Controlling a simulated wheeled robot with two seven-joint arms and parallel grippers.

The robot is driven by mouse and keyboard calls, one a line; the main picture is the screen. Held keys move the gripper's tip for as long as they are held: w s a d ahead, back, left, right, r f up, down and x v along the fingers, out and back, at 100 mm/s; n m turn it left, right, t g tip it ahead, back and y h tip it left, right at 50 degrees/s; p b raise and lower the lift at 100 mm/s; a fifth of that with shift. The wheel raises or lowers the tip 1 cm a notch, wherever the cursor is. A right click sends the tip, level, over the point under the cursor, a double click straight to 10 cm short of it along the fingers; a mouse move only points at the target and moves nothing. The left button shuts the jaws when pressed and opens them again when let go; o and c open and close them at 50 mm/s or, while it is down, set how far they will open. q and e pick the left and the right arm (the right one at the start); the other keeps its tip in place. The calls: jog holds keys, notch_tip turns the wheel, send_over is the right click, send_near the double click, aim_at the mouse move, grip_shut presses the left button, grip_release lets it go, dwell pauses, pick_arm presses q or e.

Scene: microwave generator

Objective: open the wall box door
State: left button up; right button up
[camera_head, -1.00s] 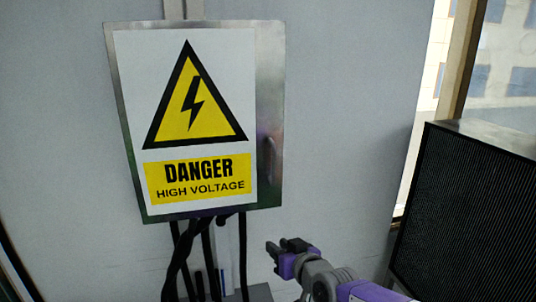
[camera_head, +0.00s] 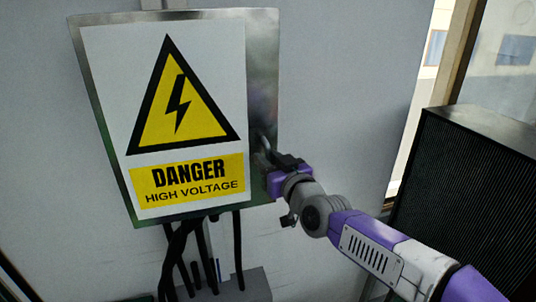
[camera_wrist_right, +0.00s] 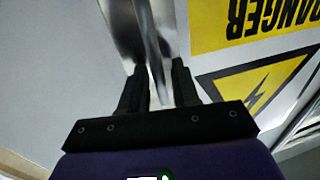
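The wall box is a flat metal box. Its closed door (camera_head: 262,60) carries a danger sign (camera_head: 187,110) with a yellow triangle. A slim metal handle (camera_head: 263,143) stands on the door's right side. My right gripper (camera_head: 272,158) is at the handle, its fingers partly hidden in the head view. In the right wrist view the gripper (camera_wrist_right: 159,72) is open, with a finger on each side of the shiny handle (camera_wrist_right: 157,50). Gaps show between the handle and the fingers. My left gripper is in neither view.
Black cables (camera_head: 180,255) hang below the box toward a grey block (camera_head: 245,285). A dark ribbed cabinet (camera_head: 460,190) stands at the right, by a window (camera_head: 505,60). The pale wall (camera_head: 340,80) right of the box is clear.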

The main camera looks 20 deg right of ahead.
jog(key=shift+w, duration=0.2)
grip_shut()
jog(key=shift+a, duration=0.15)
